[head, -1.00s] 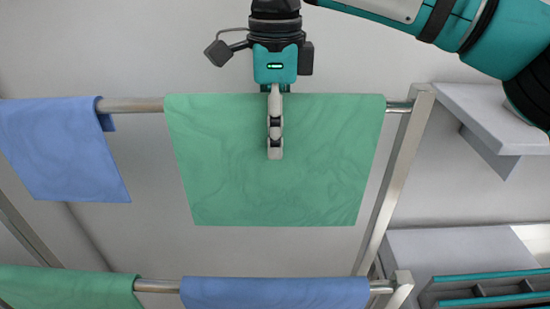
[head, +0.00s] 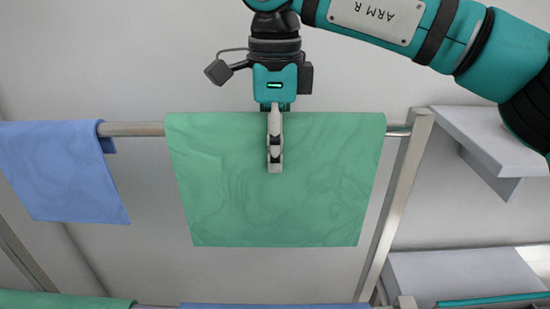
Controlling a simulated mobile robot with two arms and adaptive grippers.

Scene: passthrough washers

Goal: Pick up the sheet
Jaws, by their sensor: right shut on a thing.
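A green sheet (head: 320,190) hangs over the upper metal rail in the middle of the head view. My right gripper (head: 274,165) comes down from above, with its fingers in front of the sheet's upper middle. It is shut on the sheet near the rail. The sheet hangs flat, its lower edge free. The part of the sheet behind the rail is hidden. My left gripper is not in view.
A blue sheet (head: 62,170) hangs on the same rail (head: 135,129) at the left. Another green sheet (head: 60,301) and a blue one (head: 270,306) show at the bottom edge. A metal post (head: 397,205) and grey shelves (head: 490,140) stand at the right.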

